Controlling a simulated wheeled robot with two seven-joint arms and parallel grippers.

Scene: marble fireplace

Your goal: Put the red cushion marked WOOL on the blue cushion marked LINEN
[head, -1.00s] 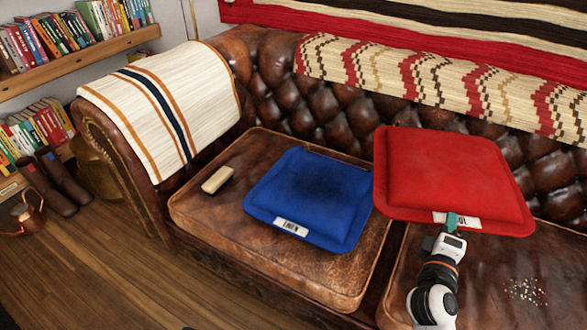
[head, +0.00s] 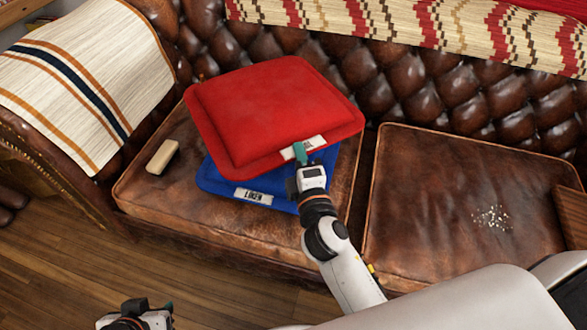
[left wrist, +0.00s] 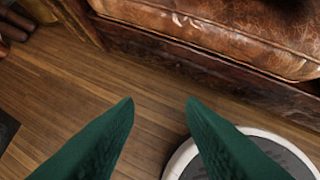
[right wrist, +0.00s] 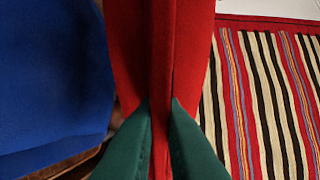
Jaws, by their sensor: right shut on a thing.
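The red cushion (head: 275,108) is held by my right gripper (head: 301,152), which is shut on its front edge beside the white label. In the right wrist view the green fingers (right wrist: 160,125) pinch the red edge (right wrist: 150,50). The blue cushion (head: 215,182) lies on the left seat, its label reading LINEN. The red cushion covers most of it in the head view; the right wrist view shows the blue cushion (right wrist: 50,80) to the left, apart from the red one. My left gripper (left wrist: 160,110) is open and empty above the floor.
A cream block (head: 162,157) lies on the left seat, left of the blue cushion. The right seat (head: 440,200) is clear except for scattered crumbs (head: 491,217). The tufted backrest (head: 390,100) rises behind, and a striped throw (head: 80,80) covers the left armrest.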

